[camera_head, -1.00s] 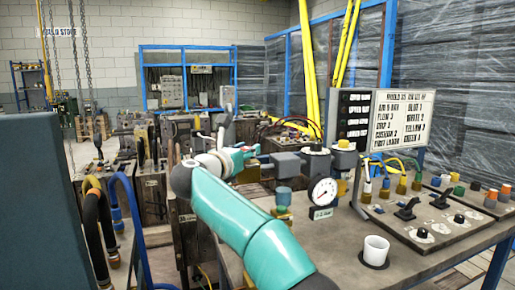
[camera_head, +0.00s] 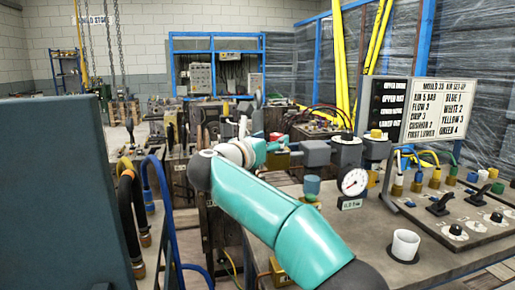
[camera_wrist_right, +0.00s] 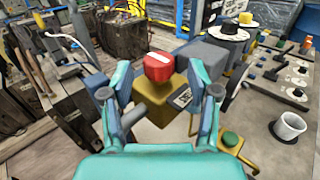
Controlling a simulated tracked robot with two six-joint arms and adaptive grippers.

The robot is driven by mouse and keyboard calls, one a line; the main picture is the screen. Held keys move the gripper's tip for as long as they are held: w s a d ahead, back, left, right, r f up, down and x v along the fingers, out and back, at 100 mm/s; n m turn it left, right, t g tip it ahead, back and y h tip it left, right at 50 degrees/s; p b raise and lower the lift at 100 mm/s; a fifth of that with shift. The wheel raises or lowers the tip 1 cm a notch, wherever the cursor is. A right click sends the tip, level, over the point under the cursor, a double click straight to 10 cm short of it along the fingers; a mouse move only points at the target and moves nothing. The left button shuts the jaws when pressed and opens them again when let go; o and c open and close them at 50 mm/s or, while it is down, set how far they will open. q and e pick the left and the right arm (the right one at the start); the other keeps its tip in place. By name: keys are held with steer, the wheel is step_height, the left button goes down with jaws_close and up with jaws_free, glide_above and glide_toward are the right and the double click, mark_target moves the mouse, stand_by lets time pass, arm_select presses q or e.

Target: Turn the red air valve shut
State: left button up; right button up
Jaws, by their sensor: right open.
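The red air valve (camera_wrist_right: 158,67) has a knob with a white bar across its top. It sits on a brass-coloured body beside grey blocks. In the right wrist view my right gripper (camera_wrist_right: 160,92) is open, with one finger to each side of the knob and gaps between. I cannot tell whether either finger touches it. In the head view the right gripper (camera_head: 262,149) is at the left end of the row of blocks, and a small red part of the valve (camera_head: 275,136) shows just above it. My left gripper is not in view.
A pressure gauge (camera_head: 354,183) stands right of the gripper, with a yellow-topped knob (camera_head: 376,135) above it. A white cup (camera_head: 405,246) stands on the bench. Switches and coloured fittings fill the bench's right side, below a lettered board (camera_head: 432,110). Black and blue hoses hang at left.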

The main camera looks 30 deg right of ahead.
steer(key=v, duration=0.8)
steer(key=shift+s+r, duration=0.1)
